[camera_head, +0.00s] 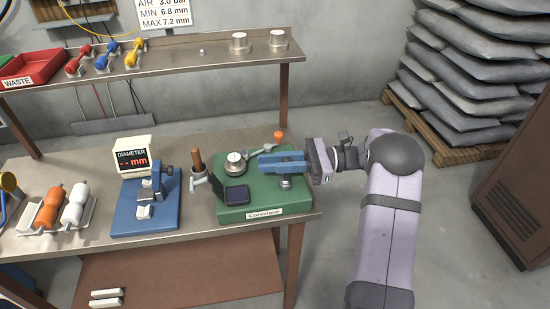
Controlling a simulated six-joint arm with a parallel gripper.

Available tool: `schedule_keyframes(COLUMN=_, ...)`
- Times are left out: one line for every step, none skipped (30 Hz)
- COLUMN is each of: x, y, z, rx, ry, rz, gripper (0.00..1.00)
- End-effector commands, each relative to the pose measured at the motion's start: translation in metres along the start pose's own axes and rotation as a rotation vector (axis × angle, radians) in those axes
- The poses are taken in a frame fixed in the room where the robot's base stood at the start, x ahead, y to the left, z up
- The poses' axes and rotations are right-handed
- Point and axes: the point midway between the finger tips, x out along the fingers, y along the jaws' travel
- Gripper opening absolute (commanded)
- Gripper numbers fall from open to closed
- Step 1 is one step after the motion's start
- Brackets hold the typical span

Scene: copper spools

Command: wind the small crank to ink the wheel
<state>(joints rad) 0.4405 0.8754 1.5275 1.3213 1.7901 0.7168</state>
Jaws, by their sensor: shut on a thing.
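A green base (284,205) with a white label stands at the right end of the bench. On it is a round metal wheel (235,168) with a pale, marked top, and an open dark pad (236,195) in front. A grey arm (262,151) lies behind, near an orange knob (279,135). My gripper (266,163) reaches in from the right, its blue fingers level above the base and shut on what seems to be the small crank. The fingers hide the held part. A short metal post (285,183) shows just below them.
A blue gauge (146,207) with a diameter display (133,157) and a brown-handled tool (197,164) stand to the left. Orange and white spools (60,210) lie further left. A metal shelf (200,61) hangs behind.

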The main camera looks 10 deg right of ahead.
Motion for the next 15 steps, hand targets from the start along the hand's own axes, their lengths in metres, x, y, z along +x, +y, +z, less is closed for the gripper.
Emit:
schedule_keyframes(x=0.0022, y=0.0009, z=0.0004, rx=0.001, ry=-0.001, rz=0.043, gripper=0.00)
schedule_keyframes(x=0.0031, y=0.0017, z=0.0001, rx=0.001, ry=0.000, rz=0.067, gripper=0.00)
schedule_keyframes(x=0.0040, y=0.0029, z=0.0001, rx=0.000, ry=0.000, rz=0.097, gripper=0.00)
schedule_keyframes(x=0.0045, y=0.0036, z=0.0002, rx=0.000, ry=0.000, rz=0.118, gripper=0.00)
schedule_keyframes(x=0.0050, y=0.0045, z=0.0001, rx=0.001, ry=0.000, rz=0.138, gripper=0.00)
schedule_keyframes(x=0.0058, y=0.0056, z=0.0001, rx=0.000, ry=0.000, rz=0.164, gripper=0.00)
schedule_keyframes(x=0.0064, y=0.0064, z=0.0000, rx=0.001, ry=0.000, rz=0.181, gripper=0.00)
schedule_keyframes(x=0.0069, y=0.0068, z=0.0001, rx=0.000, ry=0.000, rz=0.197, gripper=0.00)
schedule_keyframes(x=0.0073, y=0.0079, z=0.0001, rx=0.001, ry=0.000, rz=0.218, gripper=0.00)
schedule_keyframes(x=0.0076, y=0.0085, z=-0.0002, rx=0.002, ry=0.001, rz=0.231, gripper=0.00)
schedule_keyframes(x=0.0078, y=0.0089, z=0.0000, rx=0.001, ry=0.001, rz=0.243, gripper=0.00)
schedule_keyframes(x=0.0081, y=0.0097, z=0.0003, rx=0.000, ry=0.000, rz=0.258, gripper=0.00)
schedule_keyframes(x=0.0083, y=0.0099, z=0.0002, rx=0.000, ry=0.000, rz=0.267, gripper=0.00)
schedule_keyframes(x=0.0086, y=0.0102, z=0.0001, rx=0.001, ry=0.000, rz=0.275, gripper=0.00)
schedule_keyframes(x=0.0089, y=0.0108, z=0.0002, rx=0.001, ry=0.000, rz=0.285, gripper=0.00)
